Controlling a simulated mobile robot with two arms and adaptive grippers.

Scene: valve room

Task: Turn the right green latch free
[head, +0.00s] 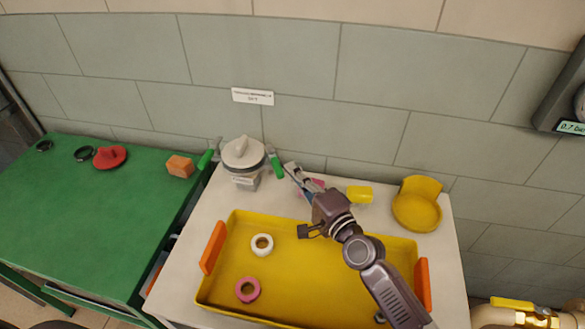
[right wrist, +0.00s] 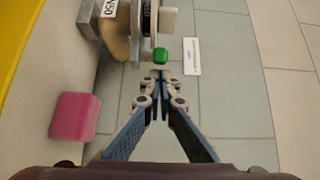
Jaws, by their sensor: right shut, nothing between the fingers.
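The right green latch (head: 276,165) sticks out on the right side of a grey-white valve housing (head: 243,154) at the back of the white table. The left green latch (head: 205,159) is on its other side. My right gripper (head: 291,169) is just right of the right latch, shut and empty. In the right wrist view, the tips of my right gripper (right wrist: 160,76) are together, just below the green end of the latch (right wrist: 160,54). I cannot tell whether they touch it. My left gripper is not in view.
A yellow tray (head: 212,283) with a white ring (head: 262,245) and a pink ring (head: 247,290) fills the table front. A pink block (right wrist: 75,116), a yellow block (head: 359,194) and a yellow dish (head: 418,211) are nearby. A tiled wall (head: 330,140) stands behind.

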